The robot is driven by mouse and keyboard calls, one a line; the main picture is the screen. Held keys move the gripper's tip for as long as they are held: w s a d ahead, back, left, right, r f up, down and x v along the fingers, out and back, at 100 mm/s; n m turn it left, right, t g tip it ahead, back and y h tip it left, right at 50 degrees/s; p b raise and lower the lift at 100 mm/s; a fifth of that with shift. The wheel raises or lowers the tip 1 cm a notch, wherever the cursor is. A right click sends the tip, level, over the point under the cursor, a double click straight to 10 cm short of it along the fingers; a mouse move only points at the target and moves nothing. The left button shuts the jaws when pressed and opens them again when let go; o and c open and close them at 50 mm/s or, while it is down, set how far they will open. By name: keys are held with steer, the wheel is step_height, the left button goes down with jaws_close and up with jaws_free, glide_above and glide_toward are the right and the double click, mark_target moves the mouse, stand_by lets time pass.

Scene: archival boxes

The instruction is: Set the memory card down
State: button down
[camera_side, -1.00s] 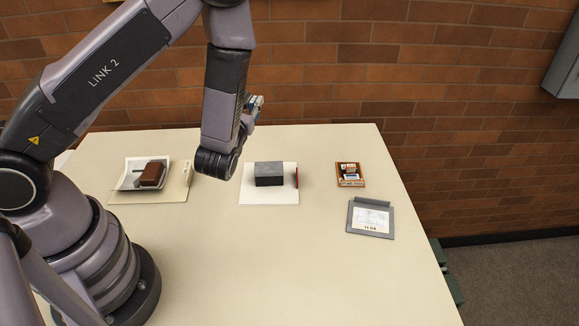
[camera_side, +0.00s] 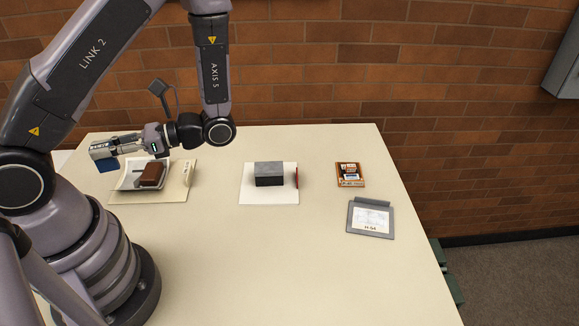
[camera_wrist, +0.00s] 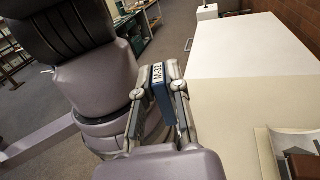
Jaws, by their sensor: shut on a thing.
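The memory card (camera_side: 108,165) is a small blue piece at the far left in the side view. In the wrist view the blue card (camera_wrist: 157,76) has a white label with dark characters. My gripper (camera_side: 104,152) is shut on it and points left, holding it above the table's left back part. The gripper (camera_wrist: 158,90) also shows in the wrist view with a finger on each side of the card.
A dark grey box (camera_side: 269,174) stands on a white sheet. An orange tray (camera_side: 351,183) and a grey framed card (camera_side: 370,218) are at right. The table's front (camera_side: 280,270) is clear.

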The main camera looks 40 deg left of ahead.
steer(key=d+f+n+t+h, duration=0.3)
steer(key=d+n+h, duration=1.2)
steer(key=d+h, duration=0.45)
steer(key=w+d+f+n+t+h, duration=0.2)
steer(key=w+d+f+n+t, duration=0.1)
steer(key=w, duration=0.4)
steer(key=w+d+f+n+t+h, duration=0.2)
steer(key=w+d+f+t, duration=0.1)
steer(key=w+f+t, duration=0.2)
steer(key=w+d+f+n+t+h, duration=0.2)
steer(key=w+f+n+t+h, duration=0.1)
steer(key=w+f, duration=0.5)
steer(key=shift+w+d+n+t, duration=0.15)
steer(key=shift+w+d+t, duration=0.05)
steer(key=shift+w+t, duration=0.3)
steer(key=shift+w+d+n+t, duration=0.2)
steer(key=shift+w+t, duration=0.2)
steer(key=shift+w, duration=0.15)
steer(key=shift+w+d+f, duration=0.1)
steer(key=shift+w+f, duration=0.05)
steer(key=shift+f, duration=0.1)
steer(key=shift+w+d+f, duration=0.1)
steer(key=shift+w+f, duration=0.05)
steer(key=shift+f, duration=1.5)
